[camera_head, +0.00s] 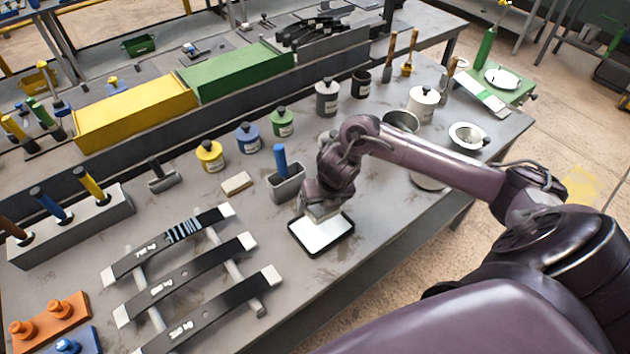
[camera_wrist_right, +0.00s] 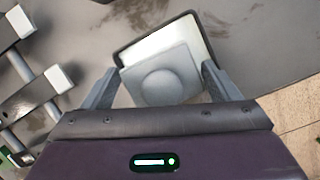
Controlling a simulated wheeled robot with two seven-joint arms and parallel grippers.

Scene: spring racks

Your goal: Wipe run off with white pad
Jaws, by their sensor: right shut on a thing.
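My right gripper (camera_head: 322,208) is shut on a pale square pad with a round knob (camera_wrist_right: 165,82), between its two fingers in the wrist view. The pad is over a black-rimmed tray with a white surface (camera_head: 325,238); I cannot tell whether they touch. The tray also shows in the wrist view (camera_wrist_right: 190,32). Three black leaf springs with pale ends lie on a rack at the left. The farthest spring (camera_head: 150,258) carries pale blue streaks (camera_head: 184,231) near its right part. The middle spring (camera_head: 190,277) and nearest spring (camera_head: 222,312) show white lettering. My left gripper is not in view.
A beige block (camera_head: 237,183) and a grey holder with a blue handle (camera_head: 287,185) stand near the tray. Yellow (camera_head: 209,156), blue (camera_head: 248,138) and green (camera_head: 282,122) pots stand behind. A grey block with handled tools (camera_head: 70,228) is at left. Dark smears mark the bench.

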